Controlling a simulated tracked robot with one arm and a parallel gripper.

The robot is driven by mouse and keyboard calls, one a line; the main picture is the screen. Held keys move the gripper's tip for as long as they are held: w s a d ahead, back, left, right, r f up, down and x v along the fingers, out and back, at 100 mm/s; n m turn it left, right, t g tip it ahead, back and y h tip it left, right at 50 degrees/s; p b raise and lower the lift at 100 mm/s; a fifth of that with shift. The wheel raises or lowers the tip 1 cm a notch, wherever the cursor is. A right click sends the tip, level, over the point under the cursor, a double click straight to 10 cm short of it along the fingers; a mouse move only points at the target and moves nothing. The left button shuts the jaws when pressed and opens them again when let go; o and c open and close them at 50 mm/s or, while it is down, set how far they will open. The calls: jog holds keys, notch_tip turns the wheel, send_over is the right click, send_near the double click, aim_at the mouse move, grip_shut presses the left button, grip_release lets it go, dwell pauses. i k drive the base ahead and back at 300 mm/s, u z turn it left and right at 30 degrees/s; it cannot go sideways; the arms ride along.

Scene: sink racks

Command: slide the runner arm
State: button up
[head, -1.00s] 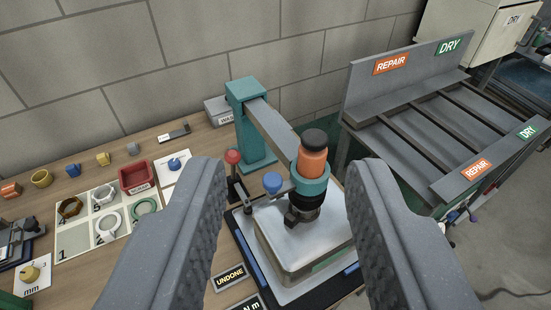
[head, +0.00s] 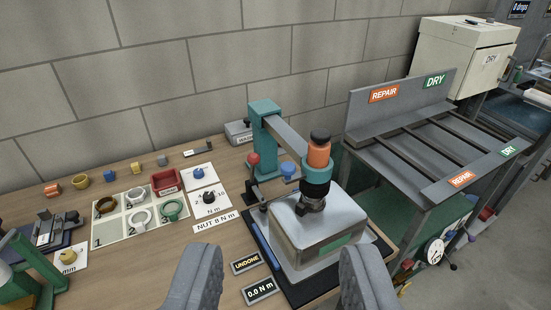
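The runner arm is a grey bar (head: 287,135) reaching from a teal post (head: 264,140) at the bench's back. At its near end it carries an orange and black driver (head: 319,152) in a teal collar. The driver's dark lower end is over the top of a silver box-shaped housing (head: 318,225); I cannot tell if it touches. A blue knob (head: 287,169) and a red knob (head: 253,159) are left of the driver. My gripper (head: 276,270) is open and empty, its two fingers low in the picture, in front of the housing and apart from the runner arm.
A mat (head: 97,232) with several rings and nuts lies left, by a red tray (head: 166,182). "UNDONE" (head: 246,263) and "0.0 N m" (head: 260,290) signs lie near my fingers. A grey REPAIR/DRY rack (head: 400,112) stands right. Bare bench shows left of the signs.

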aim_at(290, 140)
jog(key=u, duration=0.35)
jog(key=i, duration=1.1)
jog(key=z, duration=0.1)
